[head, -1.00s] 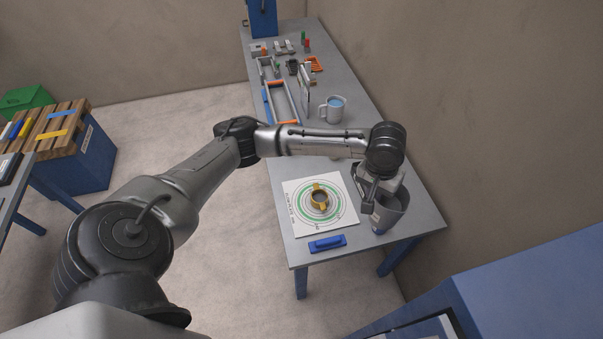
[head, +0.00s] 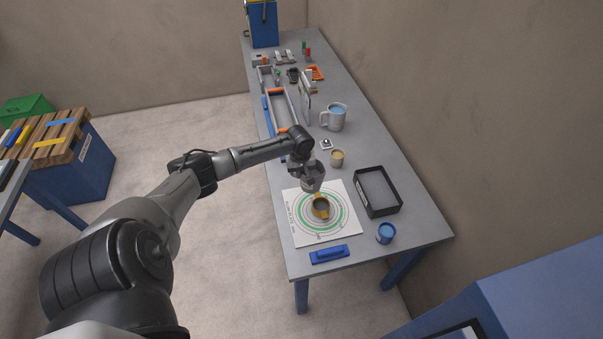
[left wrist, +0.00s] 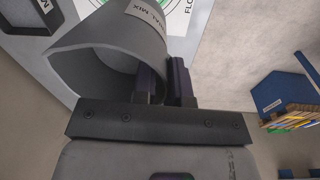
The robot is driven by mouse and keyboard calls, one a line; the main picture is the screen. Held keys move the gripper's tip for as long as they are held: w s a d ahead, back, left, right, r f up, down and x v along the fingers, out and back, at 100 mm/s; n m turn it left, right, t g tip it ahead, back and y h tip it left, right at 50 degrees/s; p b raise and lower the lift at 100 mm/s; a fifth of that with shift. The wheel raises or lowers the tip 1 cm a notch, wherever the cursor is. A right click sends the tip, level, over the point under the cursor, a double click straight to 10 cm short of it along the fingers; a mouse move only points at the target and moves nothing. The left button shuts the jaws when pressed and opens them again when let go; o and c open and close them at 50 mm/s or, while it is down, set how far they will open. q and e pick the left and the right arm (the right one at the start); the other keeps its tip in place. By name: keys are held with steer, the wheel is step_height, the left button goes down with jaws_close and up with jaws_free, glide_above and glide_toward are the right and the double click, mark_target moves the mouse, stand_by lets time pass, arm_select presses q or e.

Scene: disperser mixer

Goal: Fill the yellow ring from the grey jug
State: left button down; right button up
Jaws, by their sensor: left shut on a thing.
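The yellow ring (head: 320,209) stands on a white sheet with green and grey circles (head: 299,231) on the bench; its inside looks dark, and I cannot tell what is in it. My left gripper (head: 309,172) is just behind and above the ring in the head view. It is shut on the grey jug (head: 315,183). In the left wrist view the jug (left wrist: 112,55) shows its wide mouth and a label ending in "MIX", with the dark fingers (left wrist: 165,82) at its wall. The jug's contents and exact tilt cannot be made out. My right gripper is out of view.
A black tray (head: 364,200) and a blue cup (head: 386,234) are to the right of the sheet. A blue-handled tool (head: 329,254) lies in front. A small tan cup (head: 337,158) and a grey measuring jug with blue contents (head: 334,118) stand behind. Several tools fill the far bench.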

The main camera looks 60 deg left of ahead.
mark_target(305, 185)
arm_select(q)
steer(key=shift+a+f+y+b, duration=0.1)
steer(key=shift+f+y+b, duration=0.2)
steer(key=shift+f+b, duration=0.25)
step_height(305, 185, down, 2)
steer(key=g+y+b, duration=0.1)
steer(key=g+b, duration=0.1)
steer(key=b, duration=0.2)
steer(key=g+y+b, duration=0.1)
steer(key=y+b, duration=0.1)
steer(key=b, duration=0.1)
steer(key=shift+w+f+g+y+b, duration=0.15)
steer(key=shift+g+y+b, duration=0.15)
steer(key=shift+g+b, duration=0.1)
steer(key=shift+d, duration=0.2)
steer(key=shift+f+g+y, duration=0.3)
steer(key=shift+f+y, duration=0.1)
steer(key=shift+f, duration=0.05)
steer(key=shift+w+d+f+g+y, duration=0.2)
steer(key=shift+f+g+y, duration=0.15)
steer(key=shift+f, duration=0.4)
steer(key=shift+f+g+y+b, duration=0.35)
steer(key=shift+f+b, duration=0.2)
steer(key=shift+f, duration=0.15)
steer(key=shift+w+d+g+y, duration=0.15)
steer(key=shift+d+g+y, duration=0.1)
steer(key=shift+g+y, duration=0.05)
